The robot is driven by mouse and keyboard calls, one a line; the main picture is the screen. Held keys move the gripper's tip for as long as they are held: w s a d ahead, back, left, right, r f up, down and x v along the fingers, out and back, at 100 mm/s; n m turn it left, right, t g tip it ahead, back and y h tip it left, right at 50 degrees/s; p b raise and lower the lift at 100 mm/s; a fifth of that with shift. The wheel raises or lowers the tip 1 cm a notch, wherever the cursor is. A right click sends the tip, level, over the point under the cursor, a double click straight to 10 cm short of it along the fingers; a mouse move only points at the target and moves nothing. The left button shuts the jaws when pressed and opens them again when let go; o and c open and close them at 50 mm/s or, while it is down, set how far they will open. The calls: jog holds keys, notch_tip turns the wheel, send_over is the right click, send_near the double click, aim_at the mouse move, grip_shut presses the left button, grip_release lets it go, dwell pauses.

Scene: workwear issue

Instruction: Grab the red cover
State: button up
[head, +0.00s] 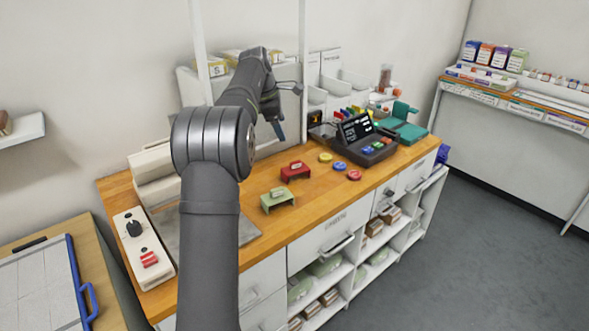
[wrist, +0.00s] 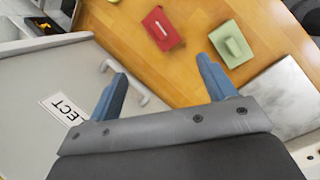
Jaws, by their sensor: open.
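The red cover (head: 295,173) is a small bridge-shaped piece with a pale handle on top. It stands on the wooden counter, behind a similar green cover (head: 278,202). In the wrist view the red cover (wrist: 158,24) lies beyond the fingertips, and the green cover (wrist: 231,45) is to its right. My gripper (wrist: 163,72) has two blue fingers spread apart with nothing between them. In the head view my gripper (head: 279,130) is raised over the back of the counter, clear of the red cover and partly hidden by my arm.
Yellow, blue and red discs (head: 339,166) lie right of the covers. A grey plate (wrist: 285,95) lies near the green cover. A control box (head: 143,247) with a knob is at the counter's left end.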

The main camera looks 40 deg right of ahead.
jog(key=w+f+n+g, duration=0.1)
jog(key=w+f+n, duration=0.1)
jog(key=n, duration=0.3)
send_near(295, 162)
jog(key=x, duration=0.5)
jog(key=shift+x, duration=2.95)
jog(key=shift+w, duration=0.1)
jog(key=c, duration=1)
